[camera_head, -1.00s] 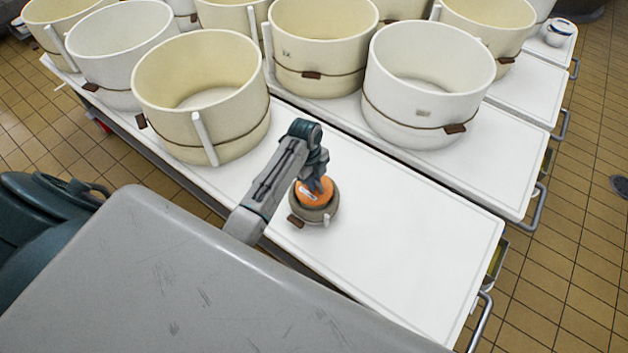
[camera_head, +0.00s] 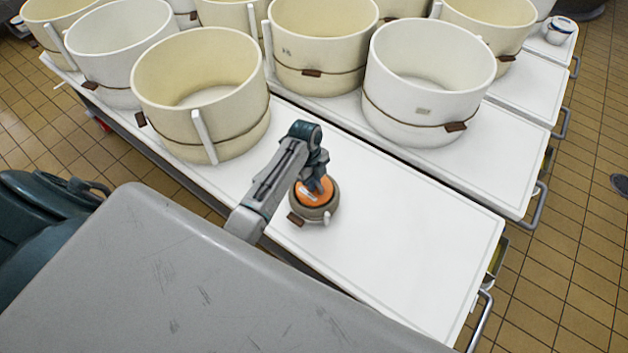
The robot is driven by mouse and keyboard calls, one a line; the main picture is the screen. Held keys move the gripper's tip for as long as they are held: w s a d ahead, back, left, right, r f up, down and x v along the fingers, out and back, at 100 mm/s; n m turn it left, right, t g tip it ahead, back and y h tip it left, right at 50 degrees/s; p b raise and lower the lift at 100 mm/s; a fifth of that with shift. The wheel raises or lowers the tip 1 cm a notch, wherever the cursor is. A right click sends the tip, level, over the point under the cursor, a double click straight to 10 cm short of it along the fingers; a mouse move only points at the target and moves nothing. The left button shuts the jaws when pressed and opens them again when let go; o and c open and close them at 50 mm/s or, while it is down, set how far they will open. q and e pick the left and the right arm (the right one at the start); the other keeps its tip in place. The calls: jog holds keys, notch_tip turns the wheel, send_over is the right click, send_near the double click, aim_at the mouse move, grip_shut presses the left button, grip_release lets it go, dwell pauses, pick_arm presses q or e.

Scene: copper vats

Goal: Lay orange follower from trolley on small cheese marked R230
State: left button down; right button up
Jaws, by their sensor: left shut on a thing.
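The orange follower (camera_head: 314,196) is a small round disc. My left gripper (camera_head: 316,186) is shut on it from above. The follower sits level within the rim of a small grey-beige round mould (camera_head: 317,213), which stands on the white table (camera_head: 400,250). The mould has a brown tag at its lower left and a pale peg at its right. The cheese inside the mould is hidden by the follower, and the tag's marking is too small to read. My right gripper is not in view.
Large cream and white hoops stand close behind, including a cream hoop (camera_head: 225,130) at left and a white hoop (camera_head: 430,125) at right. The table right of the mould is clear. A grey scratched surface (camera_head: 190,285) fills the foreground.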

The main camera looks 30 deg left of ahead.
pick_arm(q)
jog(key=shift+f, duration=0.15)
jog(key=c, duration=1.4)
grip_release()
notch_tip(320, 180, up, 7)
jog(key=p, duration=0.8)
